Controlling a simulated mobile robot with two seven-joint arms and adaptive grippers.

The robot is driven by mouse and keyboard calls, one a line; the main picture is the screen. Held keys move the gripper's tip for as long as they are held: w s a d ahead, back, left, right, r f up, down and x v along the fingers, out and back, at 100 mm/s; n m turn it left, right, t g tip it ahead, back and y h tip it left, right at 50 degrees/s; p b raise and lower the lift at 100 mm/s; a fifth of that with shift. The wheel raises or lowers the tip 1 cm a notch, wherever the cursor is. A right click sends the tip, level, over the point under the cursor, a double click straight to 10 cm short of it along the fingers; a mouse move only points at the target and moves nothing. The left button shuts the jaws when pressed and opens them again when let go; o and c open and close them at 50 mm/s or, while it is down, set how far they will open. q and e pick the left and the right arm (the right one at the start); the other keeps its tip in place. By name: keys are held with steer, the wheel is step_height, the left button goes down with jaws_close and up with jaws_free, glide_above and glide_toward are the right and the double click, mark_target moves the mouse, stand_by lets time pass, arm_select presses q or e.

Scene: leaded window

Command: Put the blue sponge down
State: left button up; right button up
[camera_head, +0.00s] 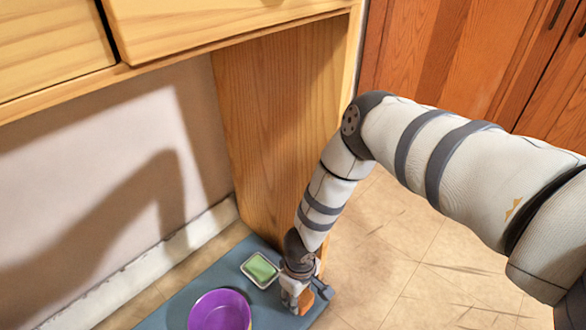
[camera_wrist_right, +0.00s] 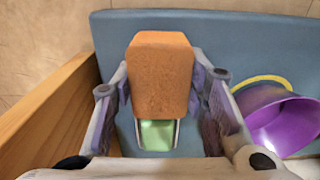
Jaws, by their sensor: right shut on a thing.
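No blue sponge shows in either view. My right gripper (camera_head: 298,292) is shut on an orange-brown, sponge-like block (camera_wrist_right: 160,75), held between both fingers in the wrist view. The block shows only in part in the head view (camera_head: 306,300). The gripper is low over the right edge of a blue-grey mat (camera_head: 175,307); I cannot tell whether the block touches it. A green sponge-like piece (camera_head: 261,268) lies in a small pale dish just left of the gripper. In the wrist view, the block partly hides the green piece (camera_wrist_right: 157,135). My left gripper is out of view.
A purple bucket (camera_head: 220,312) with a yellow handle (camera_wrist_right: 262,80) stands on the mat, left of the gripper in the head view. A wooden side panel (camera_head: 270,130) rises behind the gripper, with drawers (camera_head: 220,25) above. Tiled floor (camera_head: 420,280) is clear at right.

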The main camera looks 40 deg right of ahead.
steer(key=shift+w+d+f+b, duration=0.1)
steer(key=shift+w+f+b, duration=0.1)
steer(key=shift+f, duration=0.4)
steer(key=shift+w+d+f+b, duration=0.1)
steer(key=shift+f+b, duration=0.15)
steer(key=shift+f, duration=0.4)
steer(key=shift+w+f+b, duration=0.1)
steer(key=shift+f+b, duration=0.1)
steer(key=shift+f, duration=0.4)
steer(key=shift+f, duration=0.1)
steer(key=shift+f+b, duration=0.15)
steer(key=shift+b, duration=0.15)
steer(key=o, duration=1.1)
